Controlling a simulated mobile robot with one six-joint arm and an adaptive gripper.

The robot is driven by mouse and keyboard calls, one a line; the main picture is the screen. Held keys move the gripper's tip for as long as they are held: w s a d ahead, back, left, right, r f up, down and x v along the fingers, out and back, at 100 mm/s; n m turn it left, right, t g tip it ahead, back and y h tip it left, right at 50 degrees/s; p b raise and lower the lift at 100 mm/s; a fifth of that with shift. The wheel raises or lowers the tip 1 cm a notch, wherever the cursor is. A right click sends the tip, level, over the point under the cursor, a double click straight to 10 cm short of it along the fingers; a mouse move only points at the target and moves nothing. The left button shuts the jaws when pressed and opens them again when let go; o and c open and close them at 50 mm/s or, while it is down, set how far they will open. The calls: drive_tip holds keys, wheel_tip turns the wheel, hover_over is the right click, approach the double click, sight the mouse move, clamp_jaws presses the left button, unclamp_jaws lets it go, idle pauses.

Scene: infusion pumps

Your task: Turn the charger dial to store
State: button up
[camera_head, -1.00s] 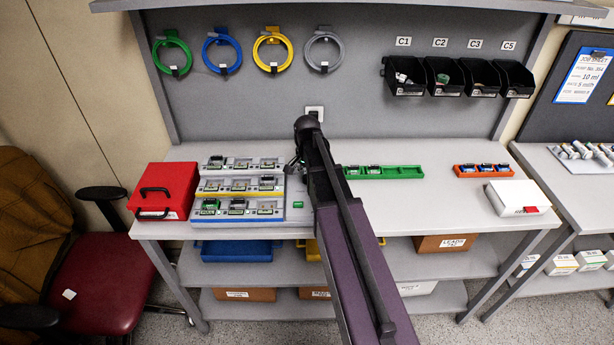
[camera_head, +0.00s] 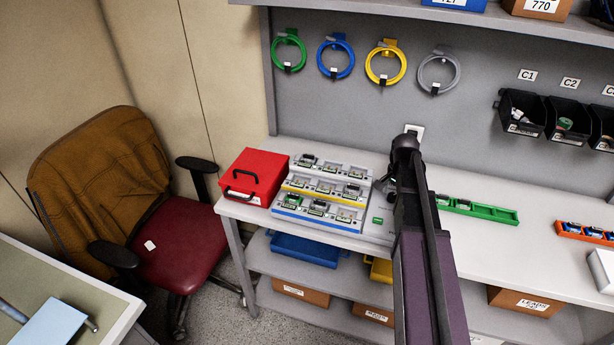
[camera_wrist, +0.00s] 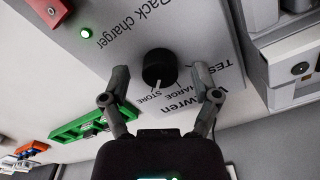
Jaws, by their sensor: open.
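The charger (camera_head: 290,213) stands on the bench in the head view, with tiered rows of battery slots. Its grey "Rack charger" panel (camera_wrist: 190,25) fills the upper wrist view, with a lit green light (camera_wrist: 86,32). The black round dial (camera_wrist: 158,66) is on this panel, beside the words STORE, CHARGE and TEST. A pale mark shows on its lower edge near STORE; its exact setting is hard to tell. My gripper (camera_wrist: 168,84) is open, its fingers apart on either side of the dial, with no clear contact. In the head view my arm partly hides the gripper (camera_head: 386,184).
A red case (camera_head: 258,178) stands left of the charger. A green tray (camera_head: 482,210) lies right of my arm and shows in the wrist view (camera_wrist: 85,127). An orange tray (camera_head: 585,233) is farther right. Cable loops hang on the back panel. A chair (camera_head: 190,245) stands at left.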

sight(393, 196)
drive_tip(key=n, duration=0.8)
drive_tip(key=shift+n, duration=0.3)
drive_tip(key=n, duration=0.8)
drive_tip(key=shift+n, duration=0.3)
wheel_tip(393, 196, up, 14)
drive_tip(key=p, duration=1.4)
drive_tip(key=s+a+f+m+b, duration=0.35)
drive_tip(key=s+a, duration=0.25)
drive_tip(key=s, duration=0.2)
drive_tip(key=s+a+f+m+b, duration=0.3)
drive_tip(key=s+a+f+b, duration=0.2)
drive_tip(key=s+a, duration=0.3)
drive_tip(key=w+a+r+m+p, duration=0.3)
drive_tip(key=w+a+m, duration=0.1)
drive_tip(key=w+a, duration=1)
drive_tip(key=shift+w+a+r, duration=0.2)
drive_tip(key=shift+w+a, duration=0.2)
drive_tip(key=shift+w, duration=0.5)
